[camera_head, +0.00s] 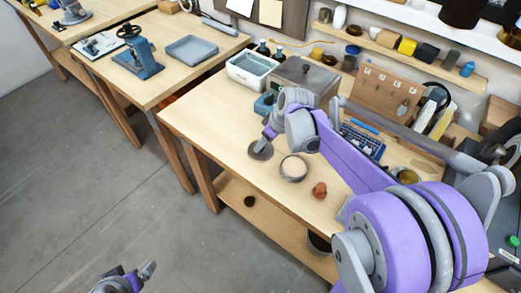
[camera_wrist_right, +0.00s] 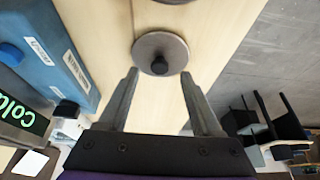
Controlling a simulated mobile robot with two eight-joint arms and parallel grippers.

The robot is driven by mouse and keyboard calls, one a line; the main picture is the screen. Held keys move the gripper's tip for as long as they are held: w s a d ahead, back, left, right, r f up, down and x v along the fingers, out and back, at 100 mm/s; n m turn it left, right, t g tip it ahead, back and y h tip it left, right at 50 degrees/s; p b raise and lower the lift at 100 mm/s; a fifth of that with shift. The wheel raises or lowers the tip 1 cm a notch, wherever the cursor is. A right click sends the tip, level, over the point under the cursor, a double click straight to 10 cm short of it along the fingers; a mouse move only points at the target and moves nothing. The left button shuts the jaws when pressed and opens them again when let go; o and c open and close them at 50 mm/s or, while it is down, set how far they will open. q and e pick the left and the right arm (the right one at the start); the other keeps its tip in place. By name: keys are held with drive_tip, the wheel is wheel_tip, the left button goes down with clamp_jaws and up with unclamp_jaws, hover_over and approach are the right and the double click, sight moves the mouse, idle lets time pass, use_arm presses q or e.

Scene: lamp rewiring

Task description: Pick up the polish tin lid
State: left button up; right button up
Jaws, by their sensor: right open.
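The polish tin lid is a flat grey disc with a dark knob in its middle; it lies on the workbench in the right wrist view (camera_wrist_right: 149,42) and in the head view (camera_head: 259,152). My right gripper (camera_wrist_right: 159,75) is open and empty, its two fingers pointing at the lid with the tips on either side of its near edge. It also shows above the lid in the head view (camera_head: 265,138). A round open tin (camera_head: 293,179) stands to the right of the lid. My left gripper (camera_head: 145,272) is low at the bottom left, over the floor; its jaw state is unclear.
A grey metal box (camera_head: 303,77) and a white tub (camera_head: 250,70) stand behind my right gripper. A small brown object (camera_head: 319,190) sits right of the tin. A blue case (camera_wrist_right: 45,50) lies left in the wrist view. The bench edge is close to the lid.

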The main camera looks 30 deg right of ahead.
drive_tip(key=shift+x, duration=1.55)
drive_tip(key=shift+r, duration=0.1)
clamp_jaws()
